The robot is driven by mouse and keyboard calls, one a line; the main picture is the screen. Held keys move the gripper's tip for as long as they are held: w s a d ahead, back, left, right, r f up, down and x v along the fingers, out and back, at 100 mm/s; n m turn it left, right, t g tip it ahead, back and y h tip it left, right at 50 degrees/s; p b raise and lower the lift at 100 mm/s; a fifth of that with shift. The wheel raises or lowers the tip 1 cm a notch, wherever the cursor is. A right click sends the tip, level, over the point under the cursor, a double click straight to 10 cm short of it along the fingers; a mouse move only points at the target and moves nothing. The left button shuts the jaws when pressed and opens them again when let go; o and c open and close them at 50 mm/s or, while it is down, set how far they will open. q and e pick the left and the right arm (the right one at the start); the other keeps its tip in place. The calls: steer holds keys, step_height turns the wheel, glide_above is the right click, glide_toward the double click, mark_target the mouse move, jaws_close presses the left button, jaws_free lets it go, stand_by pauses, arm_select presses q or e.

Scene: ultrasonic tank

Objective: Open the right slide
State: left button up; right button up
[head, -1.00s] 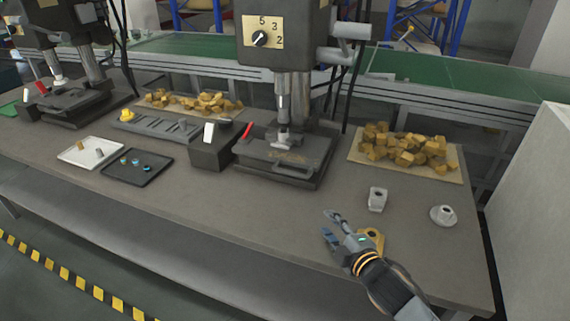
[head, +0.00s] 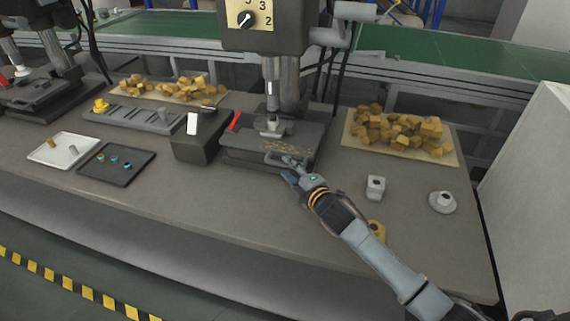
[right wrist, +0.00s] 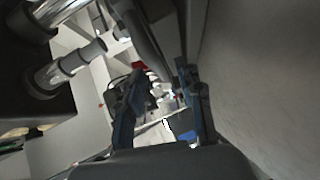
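The right press (head: 264,28) stands at the middle of the bench, with a dark flat base (head: 245,150) under its spindle. My left gripper is in neither current view.
A board of yellowish chunks (head: 352,152), a grey block (head: 375,187) and a round flanged part (head: 442,202) lie to the right.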

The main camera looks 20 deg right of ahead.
mark_target(287, 166)
steer(key=shift+w+a+f, duration=0.1)
steer(key=shift+w, duration=0.55)
steer(key=shift+w+a, duration=0.1)
steer(key=shift+w, duration=0.3)
steer(key=shift+w+a+f, duration=0.1)
steer(key=shift+w+f, duration=0.05)
steer(key=shift+w, duration=0.25)
jaws_close()
arm_select(q)
steer(key=shift+s+a, duration=0.2)
steer(key=shift+s, duration=0.05)
steer(key=shift+w, duration=0.1)
